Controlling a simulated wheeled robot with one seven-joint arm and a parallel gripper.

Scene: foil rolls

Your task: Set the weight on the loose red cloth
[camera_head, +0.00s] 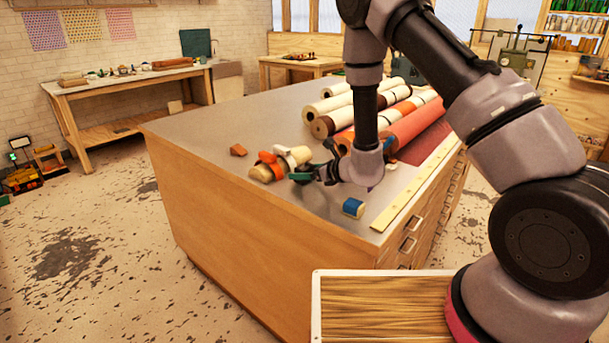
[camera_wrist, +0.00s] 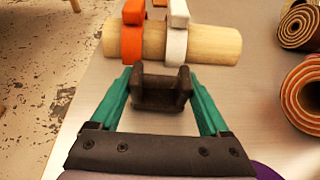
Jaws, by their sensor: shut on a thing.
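My gripper (camera_wrist: 158,80) has its two green fingers shut on a dark brown weight (camera_wrist: 160,92), a squat block with a narrower middle, in the wrist view. In the head view, my gripper (camera_head: 308,176) is low over the near left part of the grey cabinet top, beside a pale wooden cylinder; the weight is hard to make out there. I cannot tell whether the weight touches the top.
The pale cylinder (camera_wrist: 215,45) carries an orange clamp (camera_wrist: 132,42) and a white clamp (camera_wrist: 176,40), just beyond my fingertips. Several rolls (camera_head: 345,105) fill the far right of the cabinet top (camera_head: 215,125). A blue-ended block (camera_head: 353,207) and a yellow ruler (camera_head: 408,197) lie near the front edge.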

